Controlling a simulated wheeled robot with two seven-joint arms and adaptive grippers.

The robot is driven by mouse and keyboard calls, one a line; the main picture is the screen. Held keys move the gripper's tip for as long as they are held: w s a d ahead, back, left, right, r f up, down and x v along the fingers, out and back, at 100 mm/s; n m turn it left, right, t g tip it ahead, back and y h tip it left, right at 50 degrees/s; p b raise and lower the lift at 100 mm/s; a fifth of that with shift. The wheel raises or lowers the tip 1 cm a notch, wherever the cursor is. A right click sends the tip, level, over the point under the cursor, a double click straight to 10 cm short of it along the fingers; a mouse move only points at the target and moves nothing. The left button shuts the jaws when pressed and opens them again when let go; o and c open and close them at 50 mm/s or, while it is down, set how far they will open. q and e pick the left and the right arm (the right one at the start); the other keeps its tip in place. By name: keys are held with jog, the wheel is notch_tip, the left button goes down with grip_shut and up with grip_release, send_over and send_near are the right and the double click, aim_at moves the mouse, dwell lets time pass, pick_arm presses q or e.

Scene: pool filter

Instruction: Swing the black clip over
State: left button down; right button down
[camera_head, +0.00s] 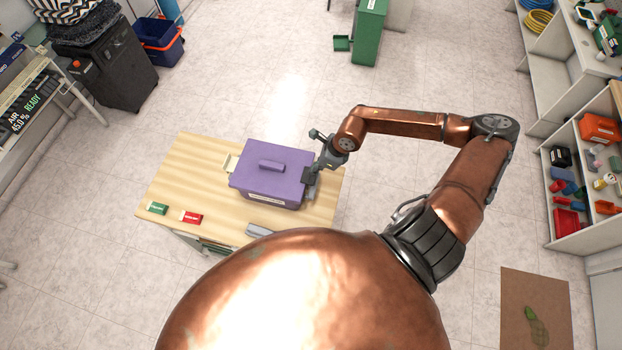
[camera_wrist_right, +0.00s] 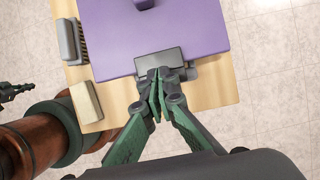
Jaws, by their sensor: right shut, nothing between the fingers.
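A purple box (camera_head: 268,180) with a handled lid stands on the wooden table (camera_head: 165,180). It also shows in the right wrist view (camera_wrist_right: 195,25). The black clip (camera_wrist_right: 168,58) is on the box side nearest my right gripper, against the lid edge. In the head view the clip (camera_head: 308,177) shows as a dark patch partly behind the gripper. My right gripper (camera_wrist_right: 157,78) is shut and empty, with its fingertips at the clip's lower edge. I cannot tell whether they touch it.
A pale clip (camera_head: 231,162) is on the box's left side. Green (camera_head: 157,208) and red (camera_head: 192,217) blocks lie at the table's front left. A brush (camera_wrist_right: 72,38) and a beige block (camera_wrist_right: 86,100) lie beside the box. The table's left part is mostly clear.

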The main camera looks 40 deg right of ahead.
aim_at(313, 177)
jog(key=shift+f+b, duration=1.2)
jog(key=shift+f, duration=0.15)
dwell(0.5)
jog(key=shift+s+d+f, duration=0.1)
jog(key=shift+s+f, duration=0.05)
jog(key=shift+s, duration=0.1)
dwell(0.5)
jog(key=shift+s+d+f+b, duration=0.35)
jog(key=shift+s+d+f, duration=0.1)
jog(key=shift+s, duration=0.1)
jog(key=shift+s+f, duration=0.1)
